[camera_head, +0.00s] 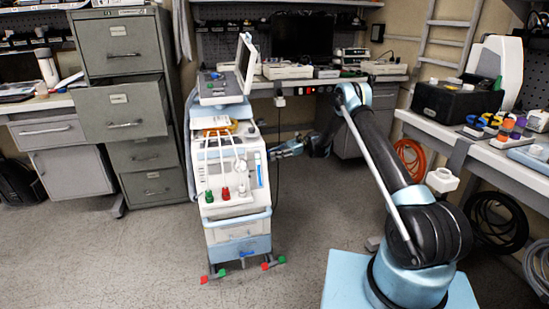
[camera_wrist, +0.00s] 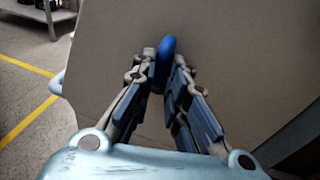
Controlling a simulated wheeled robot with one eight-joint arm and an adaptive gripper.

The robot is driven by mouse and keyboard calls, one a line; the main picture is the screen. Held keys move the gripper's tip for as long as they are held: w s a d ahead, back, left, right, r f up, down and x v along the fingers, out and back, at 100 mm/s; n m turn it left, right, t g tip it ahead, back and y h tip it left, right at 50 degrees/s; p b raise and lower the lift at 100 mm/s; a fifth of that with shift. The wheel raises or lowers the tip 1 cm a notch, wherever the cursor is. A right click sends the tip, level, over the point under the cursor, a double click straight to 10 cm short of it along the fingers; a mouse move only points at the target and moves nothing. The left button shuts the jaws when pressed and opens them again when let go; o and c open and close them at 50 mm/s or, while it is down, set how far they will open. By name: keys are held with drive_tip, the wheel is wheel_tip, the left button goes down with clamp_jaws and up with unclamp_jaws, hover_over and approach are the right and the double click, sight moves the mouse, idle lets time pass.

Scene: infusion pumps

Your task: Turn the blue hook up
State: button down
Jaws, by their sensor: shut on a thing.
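The blue hook (camera_wrist: 167,46) shows in the wrist view as a small rounded blue piece against a flat brown-grey panel (camera_wrist: 225,50). My gripper (camera_wrist: 163,75) has its two fingers on either side of the hook and is shut on it. The hook's lower part is hidden between the fingers. In the head view my gripper (camera_head: 290,148) reaches left to the right side of the white and pale blue medical machine (camera_head: 235,180). The hook itself cannot be made out there.
The machine stands on a wheeled base with red and green feet (camera_head: 272,262), and a tilted screen (camera_head: 244,62) on top. Grey filing cabinets (camera_head: 125,60) stand left of it. A workbench (camera_head: 500,165) lines the right side. The floor (camera_head: 130,260) in front is clear.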

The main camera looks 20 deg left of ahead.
drive_tip(key=shift+w, duration=0.1)
idle(0.5)
drive_tip(key=c, duration=1.6)
unclamp_jaws()
drive_tip(key=v, duration=1.1)
drive_tip(key=shift+w+d+m, duration=0.25)
drive_tip(key=shift+w+m, duration=0.05)
